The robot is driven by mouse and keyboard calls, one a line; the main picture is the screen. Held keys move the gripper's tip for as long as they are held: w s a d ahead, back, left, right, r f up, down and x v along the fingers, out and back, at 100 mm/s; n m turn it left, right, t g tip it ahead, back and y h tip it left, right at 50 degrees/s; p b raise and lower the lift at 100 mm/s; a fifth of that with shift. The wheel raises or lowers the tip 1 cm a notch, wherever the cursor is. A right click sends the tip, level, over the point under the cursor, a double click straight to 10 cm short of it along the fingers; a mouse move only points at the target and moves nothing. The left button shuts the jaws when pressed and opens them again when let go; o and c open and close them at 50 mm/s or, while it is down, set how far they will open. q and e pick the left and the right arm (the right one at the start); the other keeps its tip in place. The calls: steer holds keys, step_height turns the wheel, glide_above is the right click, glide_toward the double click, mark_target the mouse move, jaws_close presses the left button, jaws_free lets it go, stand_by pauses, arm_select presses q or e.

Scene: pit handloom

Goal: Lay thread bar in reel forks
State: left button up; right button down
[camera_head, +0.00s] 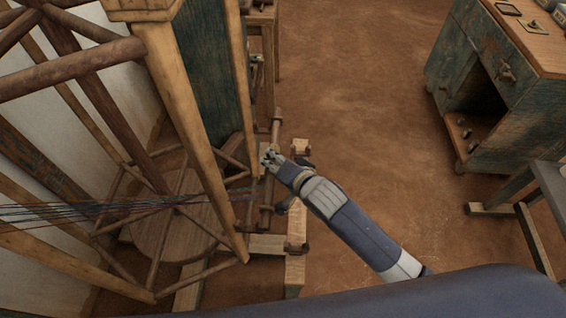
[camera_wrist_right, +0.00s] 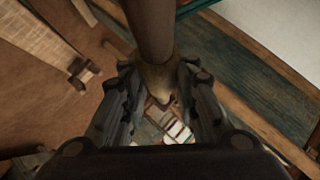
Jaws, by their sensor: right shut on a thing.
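My right gripper (camera_head: 269,157) is at the right side of the tall wooden reel frame (camera_head: 190,90). It is shut on a brown wooden rod, which I take for the thread bar (camera_head: 276,127). In the right wrist view the bar (camera_wrist_right: 152,30) runs from the top edge down between the two fingers (camera_wrist_right: 158,78). Coloured threads (camera_head: 110,207) stretch from the left edge across the frame toward the area below the gripper. The reel forks cannot be clearly made out. My left gripper is not in view.
A low wooden stand (camera_head: 295,265) is just below and right of the gripper. A round wooden disc (camera_head: 175,240) lies inside the frame. A worn green cabinet (camera_head: 490,75) and a grey table (camera_head: 550,185) stand at right. The brown floor between is clear.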

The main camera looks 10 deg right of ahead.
steer(key=w+a+f+b, duration=0.1)
steer(key=a+f+b, duration=0.3)
steer(key=f+b, duration=0.1)
steer(key=shift+a, duration=0.25)
stand_by(0.8)
steer(key=c, duration=1.2)
jaws_free()
steer(key=v, duration=1.2)
